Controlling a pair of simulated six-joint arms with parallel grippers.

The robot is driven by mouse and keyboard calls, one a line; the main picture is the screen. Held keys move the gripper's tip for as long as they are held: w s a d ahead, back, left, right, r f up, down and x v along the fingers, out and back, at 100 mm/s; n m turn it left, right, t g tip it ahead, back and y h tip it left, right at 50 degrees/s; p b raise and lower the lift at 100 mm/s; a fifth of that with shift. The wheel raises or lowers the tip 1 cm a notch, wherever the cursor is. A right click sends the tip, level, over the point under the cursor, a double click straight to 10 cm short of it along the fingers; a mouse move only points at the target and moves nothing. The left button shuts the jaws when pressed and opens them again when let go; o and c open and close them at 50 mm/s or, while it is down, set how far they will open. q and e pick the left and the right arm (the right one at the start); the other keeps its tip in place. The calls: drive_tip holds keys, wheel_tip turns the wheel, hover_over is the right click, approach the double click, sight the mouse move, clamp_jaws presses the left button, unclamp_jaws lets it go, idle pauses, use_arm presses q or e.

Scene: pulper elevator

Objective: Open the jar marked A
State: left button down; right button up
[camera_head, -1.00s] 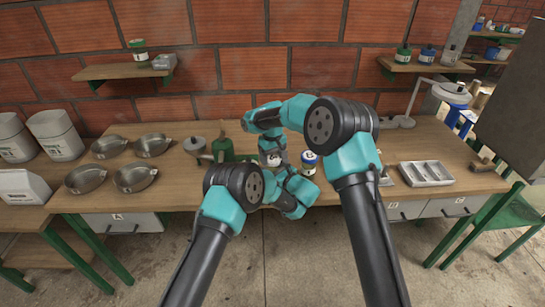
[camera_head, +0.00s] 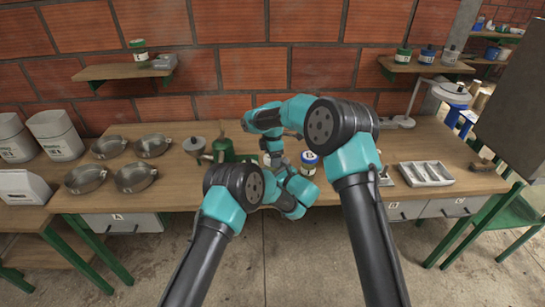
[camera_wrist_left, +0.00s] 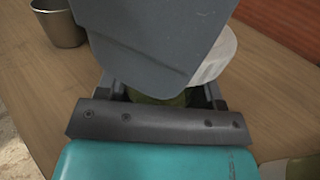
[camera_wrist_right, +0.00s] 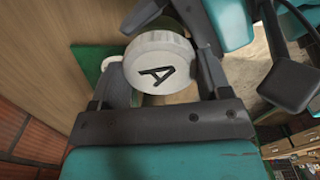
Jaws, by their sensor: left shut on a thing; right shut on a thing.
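The jar marked A has a white ribbed lid with a black A on top, and the lid (camera_wrist_right: 160,70) faces the right wrist camera. My right gripper (camera_wrist_right: 160,82) has one finger on each side of this lid, shut on it. In the left wrist view the white lid (camera_wrist_left: 222,58) shows beyond a grey gripper part that covers much of the view. Below it, the greenish jar body (camera_wrist_left: 165,98) sits between the fingers of my left gripper (camera_wrist_left: 165,95), shut on it. In the head view my arms mostly hide the jar. I cannot tell whether lid and body are apart.
A blue-lidded jar marked B (camera_head: 309,158) stands just right of the grippers. A green machine (camera_head: 224,150) is close on the left. Several metal bowls (camera_head: 134,177) stand farther left, and a metal tray (camera_head: 426,174) lies right on the wooden table (camera_head: 400,145).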

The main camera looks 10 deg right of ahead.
drive_tip(key=n, duration=1)
drive_tip(key=shift+r, duration=0.9)
drive_tip(key=shift+r, duration=0.25)
drive_tip(key=shift+r, duration=0.1)
idle(0.5)
drive_tip(key=shift+r, duration=1.9)
